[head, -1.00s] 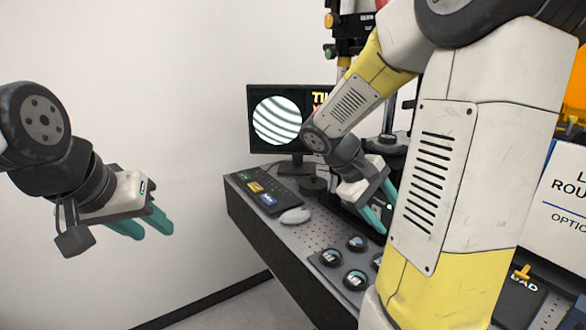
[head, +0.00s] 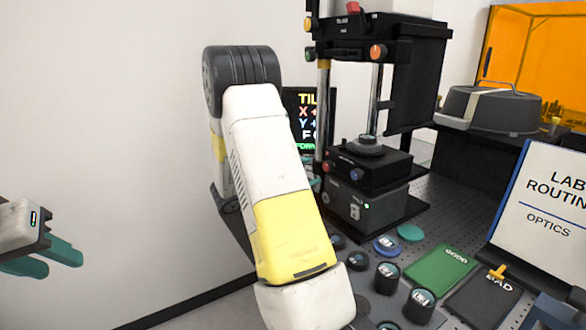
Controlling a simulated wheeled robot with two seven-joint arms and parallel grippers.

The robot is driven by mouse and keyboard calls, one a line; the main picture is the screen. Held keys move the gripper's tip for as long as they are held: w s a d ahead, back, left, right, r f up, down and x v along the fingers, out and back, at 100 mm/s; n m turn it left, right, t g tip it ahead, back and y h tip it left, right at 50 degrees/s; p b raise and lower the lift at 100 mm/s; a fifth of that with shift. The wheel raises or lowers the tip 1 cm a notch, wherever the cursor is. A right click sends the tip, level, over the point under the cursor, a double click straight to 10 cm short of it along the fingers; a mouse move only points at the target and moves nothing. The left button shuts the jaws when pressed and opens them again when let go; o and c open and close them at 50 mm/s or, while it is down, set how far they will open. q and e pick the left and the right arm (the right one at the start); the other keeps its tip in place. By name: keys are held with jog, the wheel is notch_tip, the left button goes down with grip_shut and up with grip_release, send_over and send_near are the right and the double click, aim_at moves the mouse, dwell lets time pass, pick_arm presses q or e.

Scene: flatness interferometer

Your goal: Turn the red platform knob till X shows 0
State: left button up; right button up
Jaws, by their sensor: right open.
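The interferometer (head: 372,180) stands on the dark bench. Its low platform block carries a small red knob (head: 329,167) at its front left and a blue knob (head: 357,174) to the right. The monitor (head: 308,107) shows part of a tilt readout with X and Y lines; my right arm covers the rest, so the X value cannot be read. My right gripper (head: 314,183) is mostly hidden behind my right arm; only bits of teal finger show, close to the platform's left side. My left gripper (head: 48,259) is open and empty, at the far left, away from the bench.
An orange knob (head: 377,51) and a red knob (head: 353,7) sit on the upper housing. Several round optics lie at the bench front. A green GOOD mat (head: 440,268), a black BAD mat (head: 483,300) and a sign (head: 545,205) are to the right.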

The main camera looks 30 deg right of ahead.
aim_at(326, 167)
jog(key=d, duration=0.6)
jog(key=shift+w, duration=0.2)
grip_shut()
